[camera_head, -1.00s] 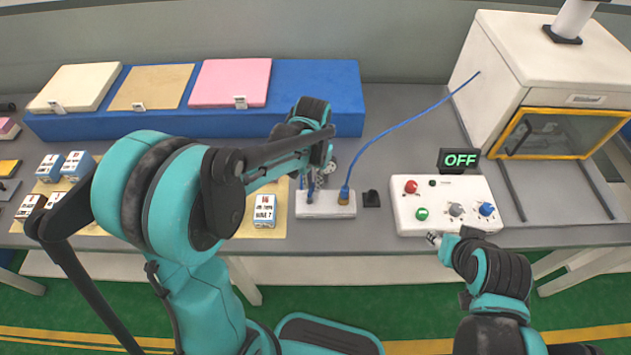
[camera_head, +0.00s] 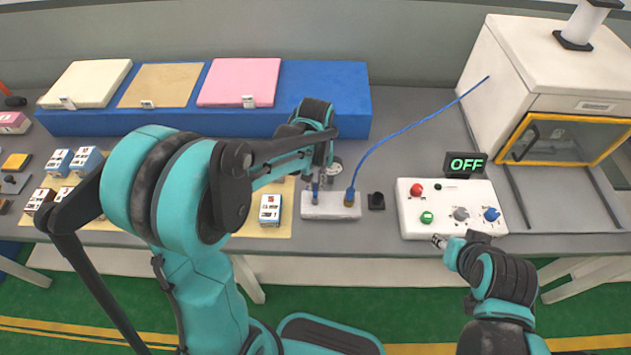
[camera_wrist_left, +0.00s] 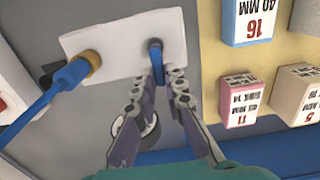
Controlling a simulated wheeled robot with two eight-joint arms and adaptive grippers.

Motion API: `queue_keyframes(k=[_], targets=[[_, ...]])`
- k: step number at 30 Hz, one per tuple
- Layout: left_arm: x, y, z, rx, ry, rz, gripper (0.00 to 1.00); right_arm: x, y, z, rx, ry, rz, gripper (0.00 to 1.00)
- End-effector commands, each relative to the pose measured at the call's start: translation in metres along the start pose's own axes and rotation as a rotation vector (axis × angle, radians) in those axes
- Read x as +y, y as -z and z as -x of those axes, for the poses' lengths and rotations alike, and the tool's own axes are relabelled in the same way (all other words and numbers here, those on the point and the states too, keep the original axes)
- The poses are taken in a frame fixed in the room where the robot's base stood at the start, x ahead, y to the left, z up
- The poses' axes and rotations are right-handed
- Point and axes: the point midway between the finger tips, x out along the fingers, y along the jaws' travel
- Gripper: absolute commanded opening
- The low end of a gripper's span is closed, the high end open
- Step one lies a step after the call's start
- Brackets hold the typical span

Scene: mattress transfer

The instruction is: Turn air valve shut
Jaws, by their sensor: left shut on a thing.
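The air valve is on a white block (camera_head: 345,211) near the front of the table. Its blue handle (camera_wrist_left: 157,76) shows in the left wrist view and stands up from the block. My left gripper (camera_head: 317,188) reaches down over it, and its fingers (camera_wrist_left: 161,80) are shut on the handle. A round gauge (camera_head: 334,170) is beside the fingers and is partly hidden by them in the wrist view. A blue hose (camera_head: 420,120) runs from a brass fitting (camera_wrist_left: 91,64) on the same block. My right gripper (camera_head: 440,241) is at the front edge of the control box, too small to read.
The white control box (camera_head: 418,228) carries knobs and buttons, with a display (camera_head: 466,164) reading OFF. A white machine (camera_head: 535,70) with a yellow-framed door stands at right. Small labelled boxes (camera_head: 270,208) lie left of the block. A long blue base (camera_head: 330,90) with pads is behind.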

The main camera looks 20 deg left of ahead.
Motion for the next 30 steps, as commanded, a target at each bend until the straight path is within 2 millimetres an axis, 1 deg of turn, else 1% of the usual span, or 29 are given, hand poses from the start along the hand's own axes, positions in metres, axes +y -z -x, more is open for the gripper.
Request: queue_keyframes(k=[6,7,8,9,17,20,23,26,30], targets=[[0.0,0.0,0.0,0.0,0.0,0.001,0.0,0.0,0.0,0.0,0.0,0.0,0.0,0.4],[0.0,0.0,0.0,0.0,0.0,0.001,0.19,0.0,0.0,0.0,0.0,0.0,0.0,0.4],[0.0,0.0,0.0,0.0,0.0,0.001,0.27,0.0,0.0,0.0,0.0,0.0,0.0,0.4],[0.0,0.0,0.0,0.0,0.0,0.001,0.32,0.0,0.0,0.0,0.0,0.0,0.0,0.4],[0.0,0.0,0.0,0.0,0.0,0.0,0.32,0.0,0.0,0.0,0.0,0.0,0.0,0.4],[0.0,0.0,0.005,0.0,0.0,0.0,0.32,0.0,0.0,0.0,0.0,0.0,0.0,0.4],[0.0,0.0,0.017,0.0,0.0,0.0,0.32,0.0,0.0,0.0,0.0,0.0,0.0,0.4],[0.0,0.0,0.037,0.0,0.0,0.0,0.32,0.0,0.0,0.0,0.0,0.0,0.0,0.4],[0.0,0.0,0.069,0.0,0.0,0.0,0.32,0.0,0.0,0.0,0.0,0.0,0.0,0.4]])
